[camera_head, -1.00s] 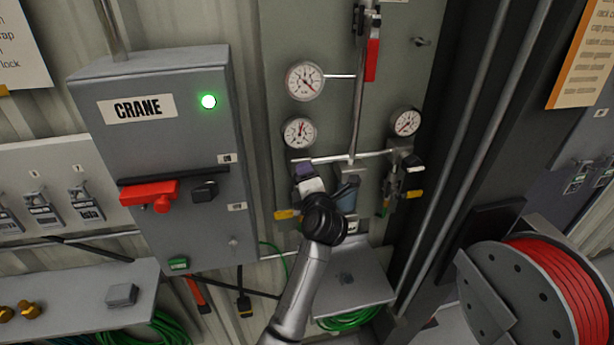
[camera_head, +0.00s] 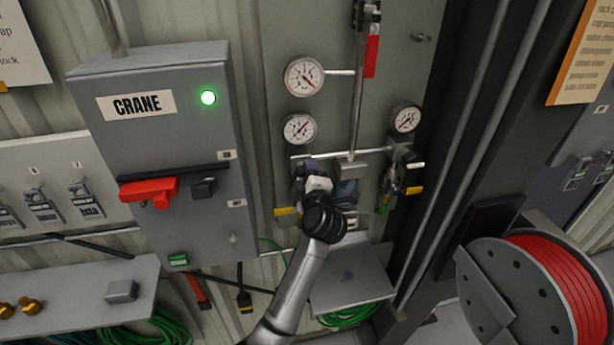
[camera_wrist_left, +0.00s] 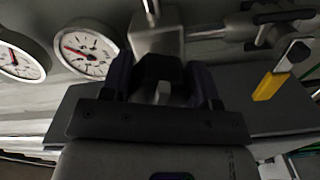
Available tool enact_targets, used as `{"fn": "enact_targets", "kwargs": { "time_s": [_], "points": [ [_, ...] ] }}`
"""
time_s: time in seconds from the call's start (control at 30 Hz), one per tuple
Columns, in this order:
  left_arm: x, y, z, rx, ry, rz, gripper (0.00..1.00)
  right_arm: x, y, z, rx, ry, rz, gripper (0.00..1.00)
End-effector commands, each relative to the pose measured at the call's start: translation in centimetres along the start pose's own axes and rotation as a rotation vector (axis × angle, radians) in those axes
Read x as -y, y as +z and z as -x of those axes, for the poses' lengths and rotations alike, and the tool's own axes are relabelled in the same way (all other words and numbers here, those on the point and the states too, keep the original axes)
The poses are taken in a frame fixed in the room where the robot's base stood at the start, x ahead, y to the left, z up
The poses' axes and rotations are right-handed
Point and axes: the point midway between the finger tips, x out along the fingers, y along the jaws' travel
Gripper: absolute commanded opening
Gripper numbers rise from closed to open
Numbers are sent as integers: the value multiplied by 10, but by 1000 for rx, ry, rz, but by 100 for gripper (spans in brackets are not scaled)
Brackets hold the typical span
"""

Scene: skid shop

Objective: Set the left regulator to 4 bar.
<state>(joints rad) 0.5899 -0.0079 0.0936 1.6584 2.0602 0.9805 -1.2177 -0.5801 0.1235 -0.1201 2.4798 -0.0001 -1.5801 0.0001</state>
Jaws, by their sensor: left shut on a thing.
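The left regulator's gauge (camera_head: 299,128) is a white dial with a red needle lying diagonally; its numbers are too small to read. It probably also shows in the wrist view as the nearer dial (camera_wrist_left: 88,50). My left gripper (camera_head: 309,170) is just below this gauge and hides most of the left regulator. In the wrist view my left gripper (camera_wrist_left: 162,84) has its two dark fingers on either side of a black knob (camera_wrist_left: 160,68), shut on it. The knob sits against a silver regulator body (camera_wrist_left: 158,35). My right gripper is in neither view.
The right regulator (camera_head: 402,165) with its own gauge (camera_head: 405,118) is close on the right. A larger gauge (camera_head: 304,76) is above. A red-handled lever (camera_head: 371,55), a grey shelf (camera_head: 352,280) and the crane box (camera_head: 160,150) surround the work spot.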

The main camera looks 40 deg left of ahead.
Motion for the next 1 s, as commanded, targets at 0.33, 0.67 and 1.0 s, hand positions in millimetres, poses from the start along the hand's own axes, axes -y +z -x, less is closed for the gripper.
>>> {"fn": "enact_targets", "kwargs": {
  "time_s": [0.33,0.67,1.0],
  "points": [
    [0,0,0,0,1,-13,31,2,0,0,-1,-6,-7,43],
    [0,0,0,0,1,-12,72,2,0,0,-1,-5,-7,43],
    [0,0,2,0,0,-12,79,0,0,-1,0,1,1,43]
  ]
}}
